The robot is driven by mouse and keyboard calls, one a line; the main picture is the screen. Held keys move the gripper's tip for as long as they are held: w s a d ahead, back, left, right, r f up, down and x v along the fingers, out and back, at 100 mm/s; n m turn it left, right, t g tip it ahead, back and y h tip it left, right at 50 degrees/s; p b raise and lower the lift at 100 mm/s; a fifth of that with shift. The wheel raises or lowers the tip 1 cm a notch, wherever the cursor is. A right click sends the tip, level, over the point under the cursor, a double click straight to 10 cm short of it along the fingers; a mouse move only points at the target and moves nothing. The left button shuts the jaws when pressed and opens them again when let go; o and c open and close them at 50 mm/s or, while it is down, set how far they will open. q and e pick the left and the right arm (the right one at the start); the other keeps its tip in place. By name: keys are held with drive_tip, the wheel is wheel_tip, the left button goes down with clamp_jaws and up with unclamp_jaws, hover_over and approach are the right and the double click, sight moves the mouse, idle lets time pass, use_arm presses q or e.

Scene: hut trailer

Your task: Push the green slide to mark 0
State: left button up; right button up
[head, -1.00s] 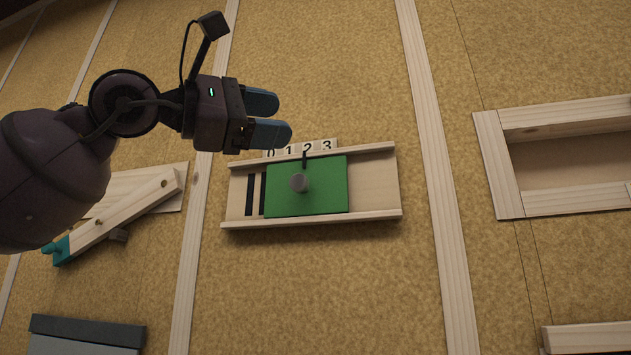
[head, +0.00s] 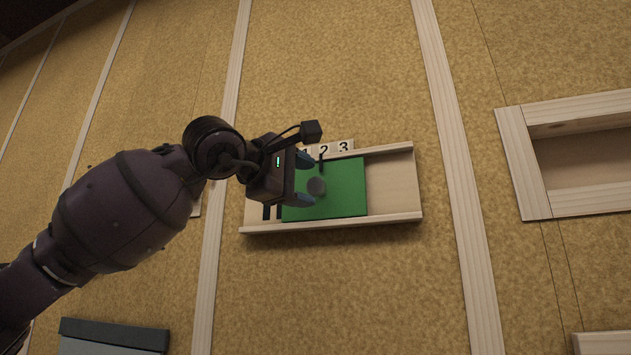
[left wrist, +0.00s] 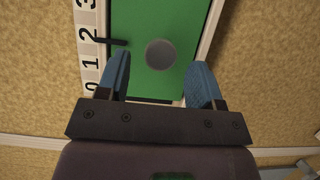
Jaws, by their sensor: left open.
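The green slide (head: 345,195) sits in a pale wooden frame (head: 393,186) on the wall. Its dark pointer (head: 321,166) stands by mark 2 (head: 323,150); the left wrist view shows this pointer (left wrist: 112,41) beside the 2 too. A round grey knob (head: 316,187) sticks out of the slide. My left gripper (head: 308,180) is open at the slide's left part. In the left wrist view the knob (left wrist: 160,54) appears between the fingertips, with a gap on both sides. I cannot tell how deep it sits between them. Mark 0 (left wrist: 89,87) shows in the wrist view but is hidden in the head view.
A wooden-framed recess (head: 510,160) is on the wall at the right. A grey-topped box (head: 115,335) is at the lower left. Vertical wooden battens (head: 455,170) run along the wall. The wall below the frame is clear.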

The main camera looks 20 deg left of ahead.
sight(312, 186)
use_arm(q)
drive_tip(key=shift+p+x, duration=0.3)
drive_tip(key=shift+x, duration=1.45)
drive_tip(key=shift+c, duration=1.4)
clamp_jaws()
drive_tip(key=a, duration=0.8)
drive_tip(key=shift+w+p, duration=0.15)
drive_tip(key=shift+p, duration=0.2)
